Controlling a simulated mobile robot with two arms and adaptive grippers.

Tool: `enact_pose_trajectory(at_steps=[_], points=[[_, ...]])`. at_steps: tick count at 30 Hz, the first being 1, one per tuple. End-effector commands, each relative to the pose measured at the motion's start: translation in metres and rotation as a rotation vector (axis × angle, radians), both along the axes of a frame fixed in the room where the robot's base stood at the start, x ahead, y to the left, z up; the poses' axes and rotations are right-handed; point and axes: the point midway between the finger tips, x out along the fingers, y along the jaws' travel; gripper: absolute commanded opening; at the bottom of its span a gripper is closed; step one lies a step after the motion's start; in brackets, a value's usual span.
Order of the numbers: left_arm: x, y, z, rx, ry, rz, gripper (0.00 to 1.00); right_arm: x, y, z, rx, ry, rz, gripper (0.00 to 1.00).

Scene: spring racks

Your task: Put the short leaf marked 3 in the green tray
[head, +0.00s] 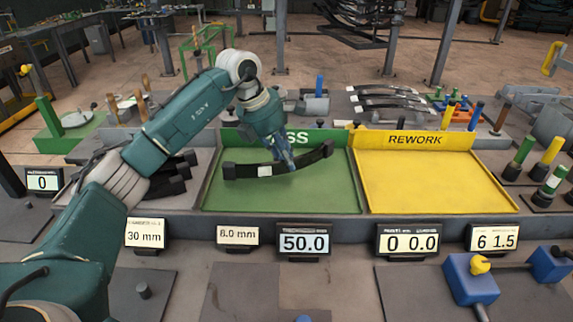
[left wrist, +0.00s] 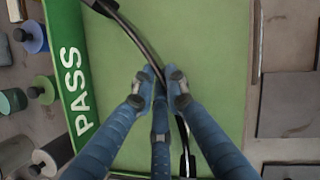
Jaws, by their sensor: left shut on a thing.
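My left gripper (head: 285,163) is shut on a dark, curved leaf (head: 248,172) with black blocks at its ends and a pale label near its middle; the mark on the label is too small to read. The leaf is over the green tray (head: 300,197), whose back board reads PASS, partly hidden by my arm. In the left wrist view, the fingers (left wrist: 159,82) close around the middle of the leaf (left wrist: 130,30), with the green tray floor (left wrist: 215,45) below. I cannot tell whether the leaf touches the floor. My right gripper is not in view.
A yellow REWORK tray (head: 430,185) stands empty at the right of the green one. More dark leaves (head: 178,183) lie at the left, partly behind my arm. Several leaves (head: 390,103) lie behind the trays. Displays (head: 303,243) line the front edge.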

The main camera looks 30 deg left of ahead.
Motion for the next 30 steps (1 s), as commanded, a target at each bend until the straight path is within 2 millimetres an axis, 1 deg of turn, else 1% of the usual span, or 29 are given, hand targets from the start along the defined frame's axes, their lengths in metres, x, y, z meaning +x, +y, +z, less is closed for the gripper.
enact_pose_trajectory(at_steps=[3, 5, 16, 17, 18, 19, 26, 30], points=[[0.000, 0.000, -0.013, -0.002, -0.003, -0.001, 0.00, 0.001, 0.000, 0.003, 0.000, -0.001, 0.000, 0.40], [0.000, 0.000, -0.018, -0.002, -0.005, -0.001, 0.00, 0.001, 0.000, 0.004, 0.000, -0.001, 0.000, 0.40], [0.001, 0.000, -0.022, -0.002, -0.006, 0.000, 0.00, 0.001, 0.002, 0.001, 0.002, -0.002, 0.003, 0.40], [0.000, 0.000, -0.024, 0.000, 0.000, -0.001, 0.18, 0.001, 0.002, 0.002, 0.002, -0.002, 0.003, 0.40], [0.000, 0.000, -0.024, 0.000, 0.000, 0.000, 0.26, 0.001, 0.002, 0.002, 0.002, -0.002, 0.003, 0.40], [0.000, 0.000, -0.024, 0.000, 0.000, 0.000, 0.31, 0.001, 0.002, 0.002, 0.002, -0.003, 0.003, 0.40], [0.000, 0.000, -0.024, 0.000, 0.000, 0.000, 0.31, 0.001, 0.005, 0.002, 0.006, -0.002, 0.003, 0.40], [-0.001, 0.001, -0.019, -0.001, -0.001, 0.000, 0.31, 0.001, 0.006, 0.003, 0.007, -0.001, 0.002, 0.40]])
